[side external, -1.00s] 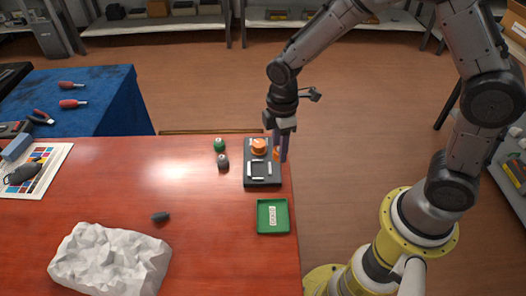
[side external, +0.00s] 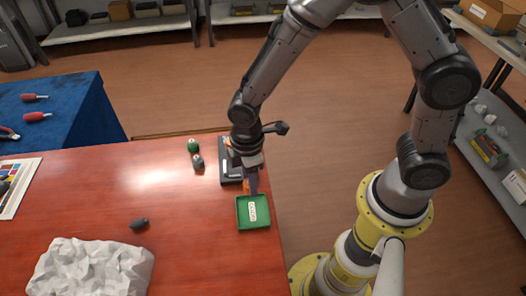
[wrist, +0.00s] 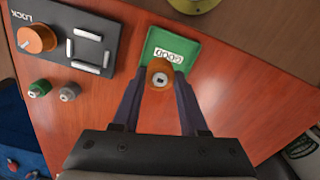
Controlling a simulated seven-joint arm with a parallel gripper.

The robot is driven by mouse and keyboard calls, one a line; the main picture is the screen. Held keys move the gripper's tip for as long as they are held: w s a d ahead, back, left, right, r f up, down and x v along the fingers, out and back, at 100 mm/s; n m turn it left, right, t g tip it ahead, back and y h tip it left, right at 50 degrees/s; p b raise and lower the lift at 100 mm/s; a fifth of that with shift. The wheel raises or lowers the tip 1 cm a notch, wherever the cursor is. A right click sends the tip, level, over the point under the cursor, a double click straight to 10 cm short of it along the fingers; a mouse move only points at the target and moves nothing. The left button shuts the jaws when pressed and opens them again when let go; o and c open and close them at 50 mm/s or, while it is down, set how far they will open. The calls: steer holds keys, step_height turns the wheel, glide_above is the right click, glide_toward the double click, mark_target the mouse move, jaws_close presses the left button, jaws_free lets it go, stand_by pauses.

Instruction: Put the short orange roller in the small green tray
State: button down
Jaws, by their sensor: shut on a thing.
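My gripper (wrist: 159,90) is shut on the short orange roller (wrist: 159,74), which sits between the fingertips in the wrist view. The roller shows a dark socket in its pale end. In the side external view my gripper (side external: 252,188) is at the far edge of the small green tray (side external: 253,212), and the roller there is mostly hidden by the fingers. The tray has a white label reading GOOD and looks empty. In the wrist view the roller overlaps the near edge of the tray (wrist: 185,50); I cannot tell its exact height.
A black fixture (wrist: 67,45) with an orange knob (wrist: 36,39) and the word LOCK lies beside the tray. A green roller (wrist: 39,88) and a grey roller (wrist: 70,92) stand near it. A dark piece (side external: 139,224) and a white crumpled lump (side external: 92,268) lie farther left.

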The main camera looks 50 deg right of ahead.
steer(key=shift+n, duration=0.4)
steer(key=shift+s+a+f, duration=0.2)
steer(key=shift+a+f, duration=0.05)
steer(key=shift+f, duration=0.75)
steer(key=shift+s+a+f, duration=0.2)
steer(key=shift+f, duration=0.75)
steer(key=shift+s+a+f, duration=0.2)
steer(key=shift+a+f, duration=0.05)
steer(key=shift+f, duration=0.75)
steer(key=shift+f, duration=0.8)
steer(key=shift+c, duration=1.8)
jaws_free()
steer(key=shift+r, duration=0.1)
steer(key=shift+r, duration=2.05)
